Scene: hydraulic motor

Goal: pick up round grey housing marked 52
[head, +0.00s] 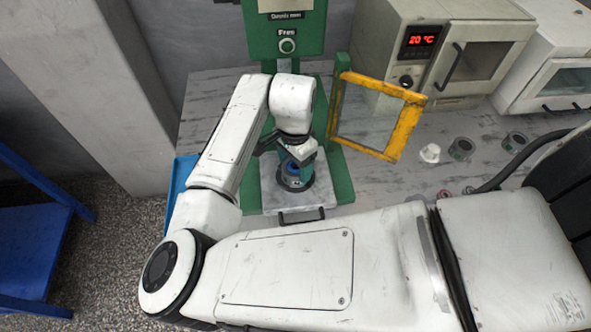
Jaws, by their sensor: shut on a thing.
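My gripper (297,160) points down inside the green press (252,170), above its pale base plate (262,205). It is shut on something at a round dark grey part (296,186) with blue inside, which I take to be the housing. No 52 can be read on it. My gripper covers its top, and I cannot tell whether it rests on the plate or is just above it. Two other round grey parts, one nearer (461,149) and one farther right (515,141), stand on the bench, their marks too small to read.
The press's yellow-framed guard (400,130) is swung open at the right. A small white part (430,153) stands on the bench (385,183). An oven (465,45) reading 20 °C and a white cabinet (555,75) stand behind. A blue tray (180,175) is at the left.

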